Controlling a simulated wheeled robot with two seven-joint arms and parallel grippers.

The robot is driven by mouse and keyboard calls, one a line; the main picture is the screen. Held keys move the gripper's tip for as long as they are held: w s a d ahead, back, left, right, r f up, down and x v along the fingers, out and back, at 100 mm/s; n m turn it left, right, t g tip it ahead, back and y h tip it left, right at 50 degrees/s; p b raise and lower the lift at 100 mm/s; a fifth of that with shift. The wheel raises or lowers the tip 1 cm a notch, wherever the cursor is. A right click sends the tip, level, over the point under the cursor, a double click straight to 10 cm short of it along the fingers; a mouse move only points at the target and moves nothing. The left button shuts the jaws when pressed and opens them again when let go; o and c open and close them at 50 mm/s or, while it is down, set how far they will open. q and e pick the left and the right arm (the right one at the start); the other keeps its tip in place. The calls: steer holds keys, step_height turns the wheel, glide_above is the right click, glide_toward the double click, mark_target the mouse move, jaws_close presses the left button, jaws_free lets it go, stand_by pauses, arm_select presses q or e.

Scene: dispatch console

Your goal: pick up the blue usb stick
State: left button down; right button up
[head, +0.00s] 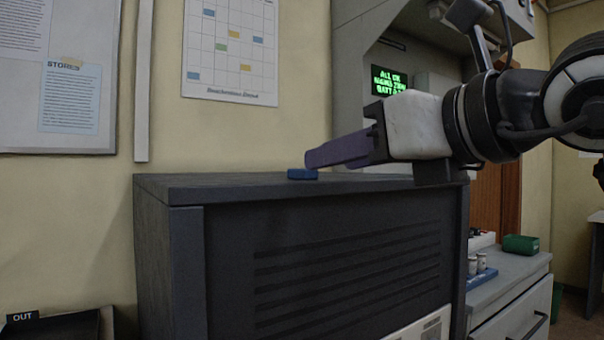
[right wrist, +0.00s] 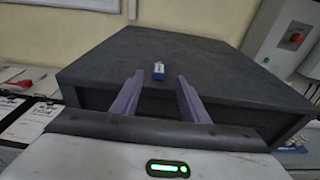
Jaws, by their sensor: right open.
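My left gripper is not in view.
The rest of the cabinet top is bare. A wall with a calendar (head: 230,50) stands behind it. At the right is a lower counter with a green box (head: 521,244) and small jars (head: 477,263). A grey box with a red knob (right wrist: 294,38) is at the right.

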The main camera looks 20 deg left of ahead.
mark_target(299, 174)
steer(key=p+x, duration=0.1)
steer(key=x, duration=0.6)
steer(key=shift+a, duration=0.1)
jaws_close()
